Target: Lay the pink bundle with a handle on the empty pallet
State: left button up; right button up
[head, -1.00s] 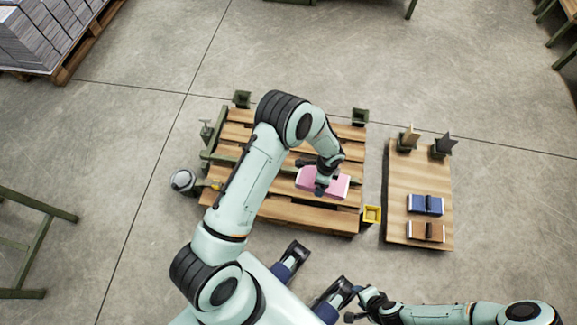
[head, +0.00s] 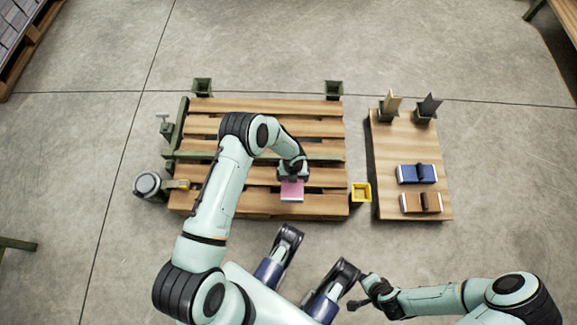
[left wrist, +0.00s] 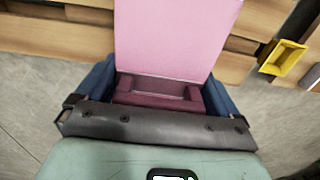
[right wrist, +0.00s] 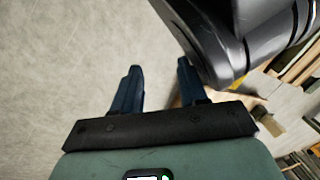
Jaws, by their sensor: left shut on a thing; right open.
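The pink bundle (head: 292,191) is in my left gripper (head: 292,176), over the front part of the wooden pallet (head: 240,204). In the left wrist view the pink bundle (left wrist: 175,45) extends out from between the blue fingers, with its darker handle part at the jaws. My left gripper is shut on it. I cannot tell whether the bundle touches the slats. The pallet carries no other bundle that I can see, though my left arm hides part of it. My right gripper (head: 362,290) is open and empty, away from the pallet; its parted fingers show in the right wrist view (right wrist: 160,88).
A yellow box (head: 360,193) stands by the pallet's right corner. A grey cylinder (head: 148,186) stands at its left. Open floor surrounds them.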

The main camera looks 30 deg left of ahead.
pick_arm(q)
notch_tip(320, 180, down, 8)
jog(key=shift+f+b, duration=0.15)
jog(key=shift+b, duration=0.95)
jog(key=shift+f+b, duration=0.8)
jog(key=shift+f, duration=1.75)
pick_arm(e)
jog(key=s+d+f+g, duration=0.1)
jog(key=s+f+g, duration=0.2)
jog(key=s+f, duration=0.2)
jog(key=shift+s+m, duration=0.3)
jog(key=shift+s, duration=1.4)
pick_arm(q)
jog(key=shift+f, duration=0.1)
jog(key=o, duration=0.9)
jog(key=shift+r, duration=0.35)
notch_tip(320, 180, up, 12)
jog(key=p, duration=0.3)
jog(key=shift+f+p, duration=0.2)
jog(key=shift+p, duration=0.2)
pick_arm(e)
jog(key=w+r+t, duration=0.2)
jog(key=w+r, duration=0.2)
jog(key=w, duration=0.3)
jog(key=shift+w+a+r+t, duration=0.15)
jog(key=shift+w+a+t, duration=0.1)
jog(key=shift+a+t, duration=0.15)
